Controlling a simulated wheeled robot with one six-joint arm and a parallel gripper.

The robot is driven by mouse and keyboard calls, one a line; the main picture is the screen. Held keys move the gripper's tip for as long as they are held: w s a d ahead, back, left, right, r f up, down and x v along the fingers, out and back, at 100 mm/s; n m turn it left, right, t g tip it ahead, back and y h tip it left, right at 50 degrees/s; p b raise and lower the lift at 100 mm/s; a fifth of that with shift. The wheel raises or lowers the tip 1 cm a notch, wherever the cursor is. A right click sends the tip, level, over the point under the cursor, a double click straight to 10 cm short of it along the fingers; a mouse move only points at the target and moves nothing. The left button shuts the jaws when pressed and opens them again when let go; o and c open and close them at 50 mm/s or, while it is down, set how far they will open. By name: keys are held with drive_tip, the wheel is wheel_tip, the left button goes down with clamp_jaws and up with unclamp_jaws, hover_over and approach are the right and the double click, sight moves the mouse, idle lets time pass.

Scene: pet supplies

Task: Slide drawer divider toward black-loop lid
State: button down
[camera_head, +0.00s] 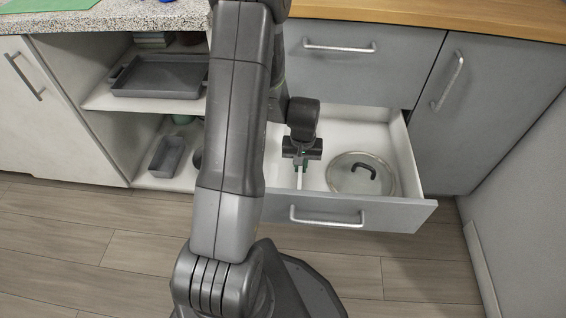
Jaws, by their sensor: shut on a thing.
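The drawer (342,212) is pulled open under the counter. A white drawer divider (299,180) stands upright in it, running front to back, left of the lid. A round glass lid (346,184) with a black loop handle (365,166) lies in the right part of the drawer, apart from the divider. My gripper (300,164) points down into the drawer and is shut on the divider near its middle. My arm hides the left part of the drawer, and the fingertips are small in view.
Closed grey cabinet fronts stand above and right of the drawer. Open shelves at left hold a dark tray (160,77) and a grey bin (167,156). The drawer's front panel has a metal handle (327,217). Drawer floor shows bare between divider and lid.

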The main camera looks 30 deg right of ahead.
drive_tip(key=s+d, duration=0.2)
drive_tip(key=d, duration=0.1)
drive_tip(key=shift+d, duration=0.1)
drive_tip(key=c, duration=1.5)
unclamp_jaws()
wheel_tip(320, 180, up, 14)
drive_tip(key=p, duration=0.4)
drive_tip(key=shift+f, duration=0.1)
